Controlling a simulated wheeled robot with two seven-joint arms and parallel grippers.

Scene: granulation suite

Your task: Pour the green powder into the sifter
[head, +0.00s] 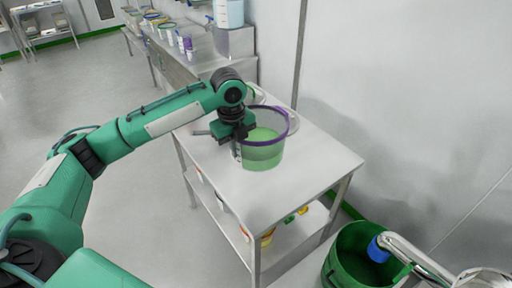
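A clear bucket (265,158) with a purple rim stands upright on a steel table, and green powder (262,136) shows inside it. My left gripper (236,136) is at the bucket's left side, pointing down close to the rim. Its fingers are mostly hidden by the wrist, so I cannot tell whether they are open or shut on the bucket's wall. I cannot make out a sifter for certain; a shiny steel machine part (483,277) is cut off at the bottom right corner. My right gripper is not in view.
The steel table (300,180) is bare in front of the bucket, with small coloured items on its lower shelf. A green bin (345,262) stands at the bottom right, beside a steel pipe with a blue end (378,249). A wall closes the right side; open floor lies left.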

